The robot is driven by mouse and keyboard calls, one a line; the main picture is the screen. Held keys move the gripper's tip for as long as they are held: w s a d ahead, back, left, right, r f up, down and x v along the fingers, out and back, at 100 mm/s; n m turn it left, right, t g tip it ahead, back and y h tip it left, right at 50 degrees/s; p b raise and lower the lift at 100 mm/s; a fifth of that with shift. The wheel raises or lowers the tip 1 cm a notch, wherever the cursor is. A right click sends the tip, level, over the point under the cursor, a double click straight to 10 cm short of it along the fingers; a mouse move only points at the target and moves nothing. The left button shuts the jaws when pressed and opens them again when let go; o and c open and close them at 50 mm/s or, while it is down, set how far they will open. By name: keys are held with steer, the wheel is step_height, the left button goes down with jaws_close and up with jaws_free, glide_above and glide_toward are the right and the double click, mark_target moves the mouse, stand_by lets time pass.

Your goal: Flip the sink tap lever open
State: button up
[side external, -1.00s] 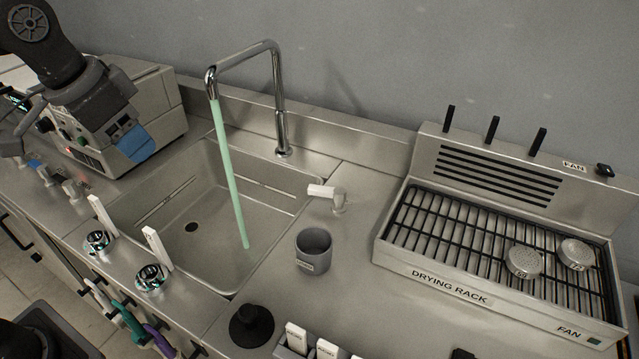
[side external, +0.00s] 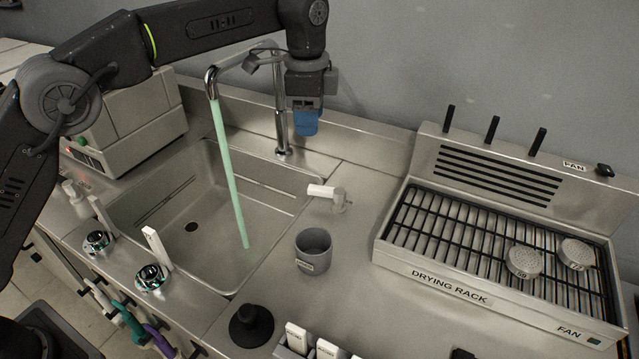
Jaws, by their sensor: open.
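The chrome sink tap (side external: 281,105) stands behind the sink (side external: 190,215), its spout over the basin. A pale green stream (side external: 228,170) hangs from the spout into the basin. A white lever (side external: 325,191) lies roughly sideways on a small mount on the counter, right of the tap. Two more white levers stand upright on chrome bases at the front edge, the left lever (side external: 102,216) and the right lever (side external: 157,247). My gripper (side external: 305,124), with blue fingers pointing down, is above and behind the white lever, beside the tap column, touching nothing I can make out. Its finger gap is hard to see.
A grey cup (side external: 313,252) stands right of the sink, in front of the lever. A drying rack (side external: 500,245) with two round heads fills the right. A black knob (side external: 251,325) and a holder with white pieces (side external: 305,342) are at the front.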

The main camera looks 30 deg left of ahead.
mark_target(320, 188)
steer(key=shift+m, duration=0.5)
steer(key=f, duration=0.5)
steer(key=d+f, duration=0.1)
steer(key=f, duration=0.4)
steer(key=w+f, duration=0.1)
steer(key=f, duration=0.5)
steer(key=shift+d, duration=0.25)
steer(key=shift+c, duration=0.4)
jaws_close()
